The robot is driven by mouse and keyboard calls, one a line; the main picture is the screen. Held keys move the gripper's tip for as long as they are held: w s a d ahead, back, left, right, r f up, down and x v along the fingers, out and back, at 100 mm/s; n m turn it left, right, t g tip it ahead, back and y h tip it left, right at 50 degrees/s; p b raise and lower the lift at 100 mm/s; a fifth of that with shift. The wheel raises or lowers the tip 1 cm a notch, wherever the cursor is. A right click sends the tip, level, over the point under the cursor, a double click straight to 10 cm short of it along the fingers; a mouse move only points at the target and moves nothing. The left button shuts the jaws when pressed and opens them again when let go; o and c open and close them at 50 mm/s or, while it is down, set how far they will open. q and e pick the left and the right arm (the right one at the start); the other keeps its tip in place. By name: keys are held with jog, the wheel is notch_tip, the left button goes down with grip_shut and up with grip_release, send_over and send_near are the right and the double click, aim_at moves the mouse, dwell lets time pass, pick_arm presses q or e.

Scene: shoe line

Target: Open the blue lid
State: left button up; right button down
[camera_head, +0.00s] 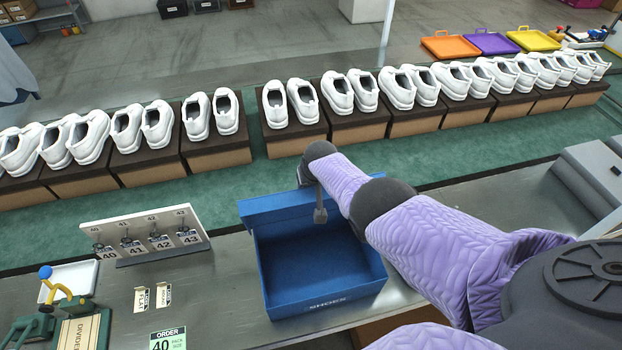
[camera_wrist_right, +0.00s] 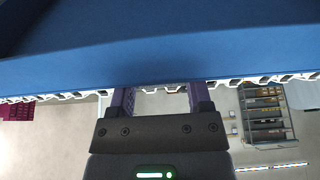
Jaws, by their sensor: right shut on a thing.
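The blue shoe box (camera_head: 320,303) stands on the metal table with its inside in view, and it looks empty. Its blue lid (camera_head: 275,212) is raised along the far side of the box. My right gripper (camera_head: 320,214) is at the lid, partly hidden by my own wrist and arm. In the right wrist view my right gripper (camera_wrist_right: 160,95) has its two purple fingers at the edge of the blue lid (camera_wrist_right: 160,65), shut on it. My left gripper is not in view.
A row of white shoes on brown boxes (camera_head: 290,140) runs along the green conveyor behind. A white key rack (camera_head: 145,228), small cards (camera_head: 152,298), an order sign (camera_head: 168,339) and a divider stand (camera_head: 80,330) are to the left. Grey bins (camera_head: 595,165) stand at the right.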

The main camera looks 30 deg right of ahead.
jog(key=shift+r, duration=0.15)
dwell(0.5)
grip_release()
jog(key=p+v, duration=0.9)
jog(key=p, duration=0.1)
jog(key=shift+w, duration=0.1)
jog(key=shift+s+r, duration=0.3)
jog(key=shift+r, duration=0.1)
